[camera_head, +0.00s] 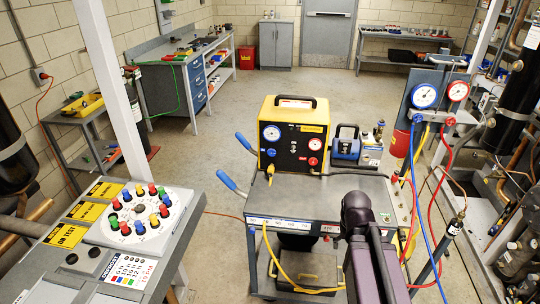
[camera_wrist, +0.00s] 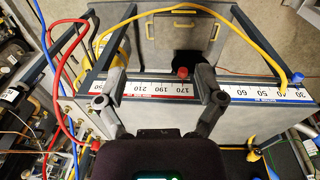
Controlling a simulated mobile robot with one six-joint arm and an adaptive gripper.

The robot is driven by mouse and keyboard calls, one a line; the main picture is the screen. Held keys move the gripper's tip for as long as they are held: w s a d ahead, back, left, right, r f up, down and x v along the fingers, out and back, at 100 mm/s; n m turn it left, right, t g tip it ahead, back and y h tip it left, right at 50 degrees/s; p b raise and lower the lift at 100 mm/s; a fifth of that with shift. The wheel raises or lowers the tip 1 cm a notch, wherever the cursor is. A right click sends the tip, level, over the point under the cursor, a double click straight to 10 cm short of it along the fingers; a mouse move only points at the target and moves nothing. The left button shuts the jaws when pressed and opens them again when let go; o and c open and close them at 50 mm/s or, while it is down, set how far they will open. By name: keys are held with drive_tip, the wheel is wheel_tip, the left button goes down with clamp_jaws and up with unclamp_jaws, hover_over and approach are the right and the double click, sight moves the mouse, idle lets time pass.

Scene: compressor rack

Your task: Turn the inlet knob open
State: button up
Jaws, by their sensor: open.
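A red knob (camera_head: 313,161) sits below the right gauge. I cannot read which knob is the inlet. My gripper (camera_wrist: 160,76) is open in the wrist view, with its fingers wide apart over the cart's edge. A small red knob-like part (camera_wrist: 182,73) shows between the fingers, nearer the right one, not gripped. My arm (camera_head: 368,235) hides part of the cart in the head view; the fingertips cannot be made out there.
The cart (camera_head: 345,190) has blue handles (camera_head: 228,181) at left. A blue pump (camera_head: 346,146) stands right of the machine. Blue and red hoses (camera_head: 431,200) hang from a gauge manifold (camera_head: 440,90). A yellow hose (camera_wrist: 185,18) arches beyond the gripper. A dial panel (camera_head: 140,222) stands at left.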

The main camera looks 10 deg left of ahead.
drive_tip(key=w+a+n+t+h+b, duration=0.1)
drive_tip(key=w+a+t+h+b, duration=0.1)
drive_tip(key=w, duration=0.4)
drive_tip(key=w+a+t+h+b, duration=0.1)
drive_tip(key=w+a+t+b, duration=0.1)
drive_tip(key=w, duration=0.5)
drive_tip(key=w+a+n+t+h+b, duration=0.1)
drive_tip(key=w+a+t+h+b, duration=0.1)
drive_tip(key=w+a+t+b, duration=0.1)
drive_tip(key=shift+w+r+n+t+h+b, duration=0.15)
drive_tip(key=shift+w+t+b, duration=0.15)
drive_tip(key=shift+w+t, duration=0.4)
drive_tip(key=shift+w+r+n+t+h+b, duration=0.15)
drive_tip(key=shift+w+t+b, duration=0.2)
drive_tip(key=shift+w, duration=0.6)
drive_tip(key=w+a+r+n+t+y+b, duration=0.1)
drive_tip(key=w+a+n+t, duration=0.15)
drive_tip(key=a, duration=0.25)
drive_tip(key=w+a+r+n+t+b, duration=0.1)
drive_tip(key=w+a+t+b, duration=0.15)
drive_tip(key=a, duration=0.25)
drive_tip(key=n+t+y+b, duration=0.2)
drive_tip(key=n+t+y, duration=0.1)
drive_tip(key=n+y, duration=0.2)
approach(271, 153)
drive_tip(key=s, duration=0.4)
drive_tip(key=shift+w+a+f, duration=0.1)
drive_tip(key=shift+w+a, duration=0.05)
drive_tip(key=shift+a, duration=0.05)
drive_tip(key=shift+w, duration=0.1)
